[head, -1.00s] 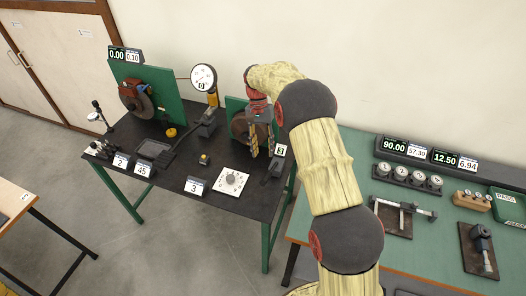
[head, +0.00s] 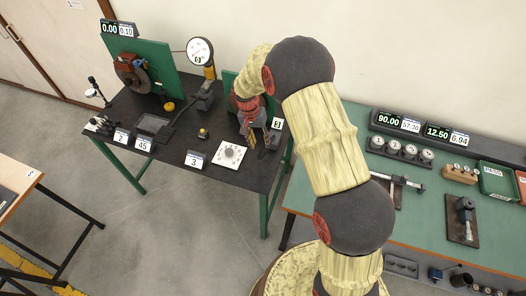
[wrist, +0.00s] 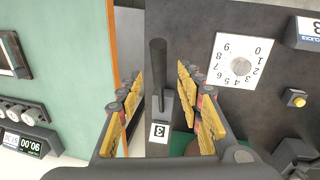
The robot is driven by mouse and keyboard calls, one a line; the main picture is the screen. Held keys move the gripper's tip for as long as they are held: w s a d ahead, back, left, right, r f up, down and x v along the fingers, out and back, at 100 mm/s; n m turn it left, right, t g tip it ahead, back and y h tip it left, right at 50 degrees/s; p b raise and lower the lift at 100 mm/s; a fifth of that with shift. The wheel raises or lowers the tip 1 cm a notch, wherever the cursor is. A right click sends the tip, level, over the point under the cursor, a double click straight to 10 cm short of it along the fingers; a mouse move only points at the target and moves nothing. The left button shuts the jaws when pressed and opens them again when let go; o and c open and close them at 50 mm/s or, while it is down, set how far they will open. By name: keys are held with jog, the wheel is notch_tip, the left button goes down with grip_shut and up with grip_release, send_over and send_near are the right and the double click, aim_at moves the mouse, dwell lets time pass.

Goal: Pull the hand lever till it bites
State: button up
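A black hand lever (wrist: 158,70) stands up from a dark base on the black table, beside a white number tag (wrist: 160,132). In the head view the lever (head: 273,139) is small, near the table's right edge. My gripper (wrist: 158,82) is open, with one yellow-padded finger on each side of the lever in the wrist view. Clear gaps show between the lever and both fingers. Whether the lever's grip is level with the fingertips I cannot tell. In the head view my gripper (head: 257,130) points down just left of the lever, partly hiding the green-backed disc rig behind.
A white numbered dial plate (wrist: 228,75) and a yellow button (wrist: 295,98) lie on the black table (head: 220,172) beside the lever. A green bench (head: 330,190) with gauges stands to the right across a narrow gap. A round gauge (head: 200,50) stands behind.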

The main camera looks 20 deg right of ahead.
aim_at(262, 151)
jog(key=f, duration=0.5)
jog(key=d+f, duration=0.1)
jog(key=f, duration=0.1)
jog(key=shift+s+f, duration=0.25)
jog(key=shift+s, duration=0.15)
grip_shut()
jog(key=shift+d+r, duration=0.1)
